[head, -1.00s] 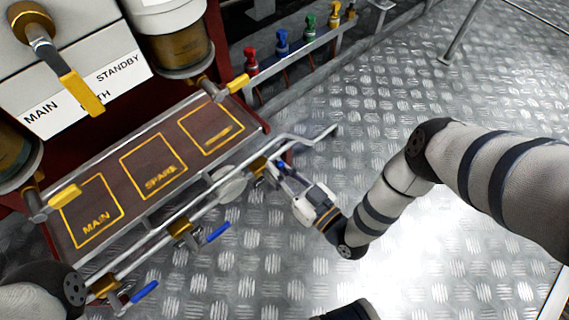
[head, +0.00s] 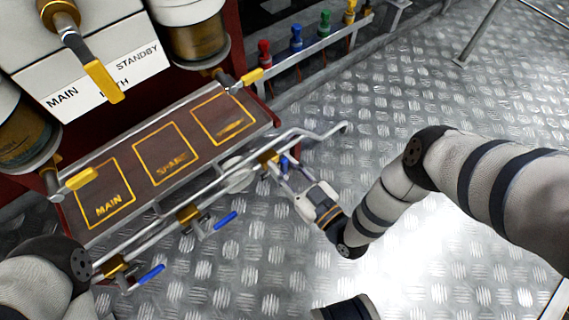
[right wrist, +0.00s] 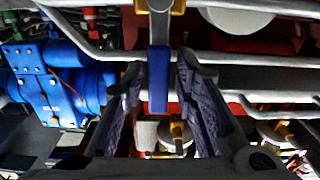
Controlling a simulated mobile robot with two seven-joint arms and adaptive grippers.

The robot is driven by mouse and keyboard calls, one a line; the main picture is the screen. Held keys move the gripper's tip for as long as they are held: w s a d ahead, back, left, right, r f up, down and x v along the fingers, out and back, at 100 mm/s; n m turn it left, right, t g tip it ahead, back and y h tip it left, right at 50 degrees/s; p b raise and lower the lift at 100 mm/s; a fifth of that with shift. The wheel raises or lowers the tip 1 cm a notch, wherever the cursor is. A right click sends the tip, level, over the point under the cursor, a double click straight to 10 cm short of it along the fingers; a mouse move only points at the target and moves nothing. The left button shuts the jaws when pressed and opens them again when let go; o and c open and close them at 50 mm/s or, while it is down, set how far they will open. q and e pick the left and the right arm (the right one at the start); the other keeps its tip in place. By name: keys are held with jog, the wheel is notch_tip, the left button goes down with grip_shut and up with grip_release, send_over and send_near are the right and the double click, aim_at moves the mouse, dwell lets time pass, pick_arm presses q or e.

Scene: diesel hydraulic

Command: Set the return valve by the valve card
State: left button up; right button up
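Three valves with brass bodies and blue lever handles sit along the pipe in front of the tray: a left valve (head: 150,274), a middle valve (head: 226,220) and a right valve (head: 284,164). My right gripper (head: 291,176) is at the right valve. In the right wrist view, its blue lever (right wrist: 158,80) hangs between my two open fingers (right wrist: 160,92), with a gap visible beside it. My left arm shows at the lower left, its gripper out of view. I cannot make out a valve card.
A tray (head: 150,205) marked MAIN and SPARE lies behind the pipe. A yellow selector lever (head: 103,82) hangs over a plate (head: 140,68) reading MAIN and STANDBY. Several coloured valves (head: 296,38) line the back rail. The patterned metal floor (head: 390,110) is clear at right.

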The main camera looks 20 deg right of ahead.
jog(key=v, duration=1.2)
jog(key=shift+r, duration=0.1)
